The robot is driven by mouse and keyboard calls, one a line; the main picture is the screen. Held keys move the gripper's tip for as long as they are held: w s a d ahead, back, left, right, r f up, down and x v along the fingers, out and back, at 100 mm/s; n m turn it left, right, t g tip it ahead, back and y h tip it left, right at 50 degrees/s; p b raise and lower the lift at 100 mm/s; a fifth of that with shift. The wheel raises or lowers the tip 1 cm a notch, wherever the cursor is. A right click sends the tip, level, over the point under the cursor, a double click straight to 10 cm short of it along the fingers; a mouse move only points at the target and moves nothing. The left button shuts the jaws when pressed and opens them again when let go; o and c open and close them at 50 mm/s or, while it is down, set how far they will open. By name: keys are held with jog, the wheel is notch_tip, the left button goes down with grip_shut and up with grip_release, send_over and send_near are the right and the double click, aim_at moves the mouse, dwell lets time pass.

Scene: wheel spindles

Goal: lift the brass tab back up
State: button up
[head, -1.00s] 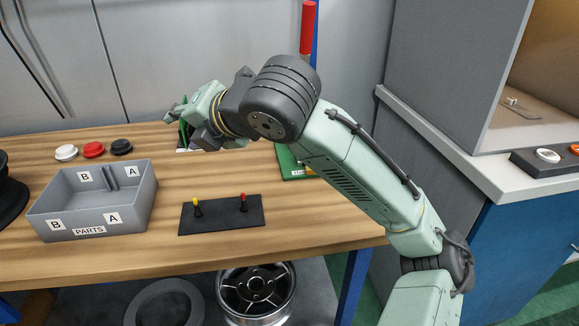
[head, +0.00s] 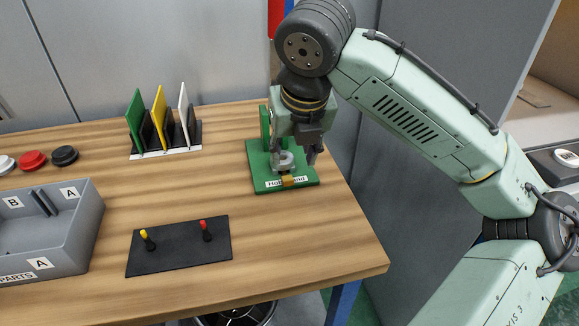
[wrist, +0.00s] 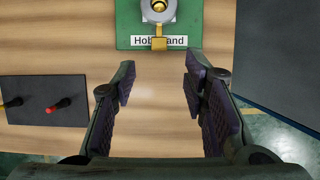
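The brass tab (wrist: 159,43) shows at the top of the wrist view, in front of a grey ring-shaped hub (wrist: 158,11) with a brass centre. It points toward me and covers part of a white label on the green stand (wrist: 128,28). In the head view the tab (head: 289,181) lies at the stand's front, over the label. My gripper (wrist: 160,70) is open and empty, its dark padded fingers apart and pointing toward the stand. In the head view my gripper (head: 294,157) is over the stand and partly hides the hub.
A black board (head: 180,252) with a yellow and a red peg lies front left of the stand. A grey parts box (head: 70,245) is at left. Green, yellow and white upright panels (head: 160,115) stand at the back. The table's right edge is close to the stand.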

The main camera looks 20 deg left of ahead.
aim_at(288, 179)
jog(key=x, duration=0.9)
jog(key=shift+a+f, duration=0.1)
jog(key=shift+f, duration=0.05)
grip_shut()
dwell(0.5)
